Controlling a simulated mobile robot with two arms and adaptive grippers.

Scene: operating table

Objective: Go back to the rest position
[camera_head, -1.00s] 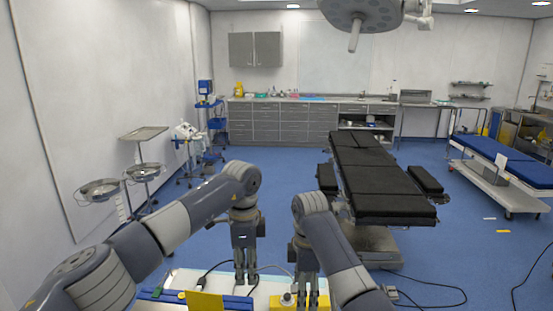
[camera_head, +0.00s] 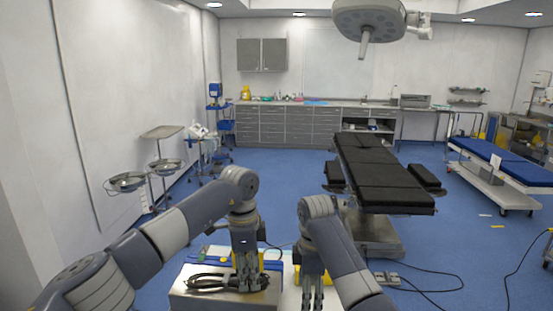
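My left gripper (camera_head: 246,280) points straight down in front of me. It is over the near metal box or tray (camera_head: 222,301), close to a black-handled tool (camera_head: 208,283) lying there. My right gripper (camera_head: 313,297) also points down, to the right of it, in front of a yellow object (camera_head: 306,276). The fingers of both grippers look close together, but they are small and I cannot tell their exact opening. Nothing is clearly seen held in either one.
A black operating table (camera_head: 378,175) stands ahead to the right, with a blue-topped bed (camera_head: 505,160) farther right. Stands with metal basins (camera_head: 127,182) are along the left wall. Cables (camera_head: 440,284) run over the blue floor. The floor (camera_head: 285,180) between is open.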

